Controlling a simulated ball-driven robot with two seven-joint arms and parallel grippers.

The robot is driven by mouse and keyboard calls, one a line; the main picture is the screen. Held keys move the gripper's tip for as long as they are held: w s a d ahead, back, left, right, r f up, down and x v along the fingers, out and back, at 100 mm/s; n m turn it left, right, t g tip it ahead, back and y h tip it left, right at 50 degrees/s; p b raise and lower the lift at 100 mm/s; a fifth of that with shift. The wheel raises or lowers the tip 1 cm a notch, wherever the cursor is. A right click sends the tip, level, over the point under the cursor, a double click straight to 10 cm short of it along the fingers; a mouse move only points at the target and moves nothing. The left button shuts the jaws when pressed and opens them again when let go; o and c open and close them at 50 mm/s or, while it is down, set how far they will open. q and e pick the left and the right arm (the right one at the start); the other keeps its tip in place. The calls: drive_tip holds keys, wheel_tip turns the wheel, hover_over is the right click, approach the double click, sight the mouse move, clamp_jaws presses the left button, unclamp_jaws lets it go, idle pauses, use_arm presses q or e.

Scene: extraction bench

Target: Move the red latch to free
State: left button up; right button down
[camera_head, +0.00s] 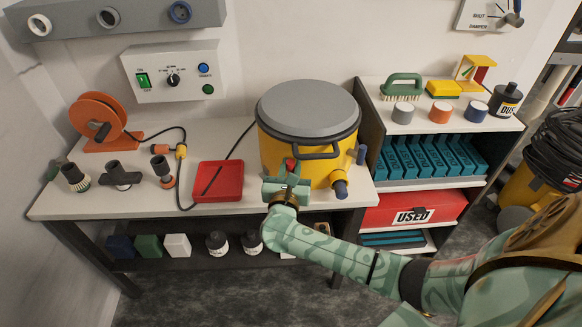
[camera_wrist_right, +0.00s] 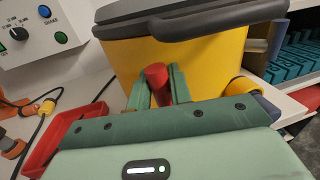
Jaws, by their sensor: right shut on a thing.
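The red latch (camera_wrist_right: 156,76) sits on the front of the yellow canister (camera_head: 273,153), under its grey lid and dark handle. In the head view the latch shows as a small red tip (camera_head: 291,164) above my right gripper (camera_head: 288,181). In the right wrist view my right gripper (camera_wrist_right: 160,88) is shut on the latch, one green finger on each side. The latch's lower part is hidden behind the gripper body. My left gripper is not in view.
A red tray (camera_head: 230,182) lies on the bench left of the canister. A blue-and-yellow port (camera_head: 340,187) sticks out at its lower right. The bench front edge is beneath my right arm.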

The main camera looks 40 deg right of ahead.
drive_tip(key=shift+f, duration=0.2)
drive_tip(key=n, duration=0.4)
drive_tip(key=shift+a+f+t, duration=0.15)
drive_tip(key=shift+a+t, duration=0.1)
drive_tip(key=shift+t, duration=0.15)
drive_tip(key=n, duration=0.3)
drive_tip(key=n+p, duration=0.1)
drive_tip(key=n, duration=0.1)
drive_tip(key=shift+w+a+f+t, duration=0.2)
drive_tip(key=shift+a+t, duration=0.05)
drive_tip(key=shift+t, duration=0.15)
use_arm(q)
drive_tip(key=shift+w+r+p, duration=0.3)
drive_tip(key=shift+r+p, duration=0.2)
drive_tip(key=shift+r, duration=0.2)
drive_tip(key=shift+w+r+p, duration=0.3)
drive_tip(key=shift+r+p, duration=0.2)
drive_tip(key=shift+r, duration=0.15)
use_arm(e)
drive_tip(key=shift+w+a+f+n+t+y, duration=0.1)
drive_tip(key=shift+f+n+t+y, duration=0.25)
drive_tip(key=shift+n, duration=1.45)
drive_tip(key=shift+f+n+t+y, duration=0.1)
drive_tip(key=shift+n+t, duration=0.35)
drive_tip(key=shift+n, duration=1.35)
drive_tip(key=shift+w+a+f+n+t+y, duration=0.15)
drive_tip(key=shift+n+t+y, duration=0.2)
drive_tip(key=shift+n, duration=1.45)
drive_tip(key=shift+s+d, duration=0.1)
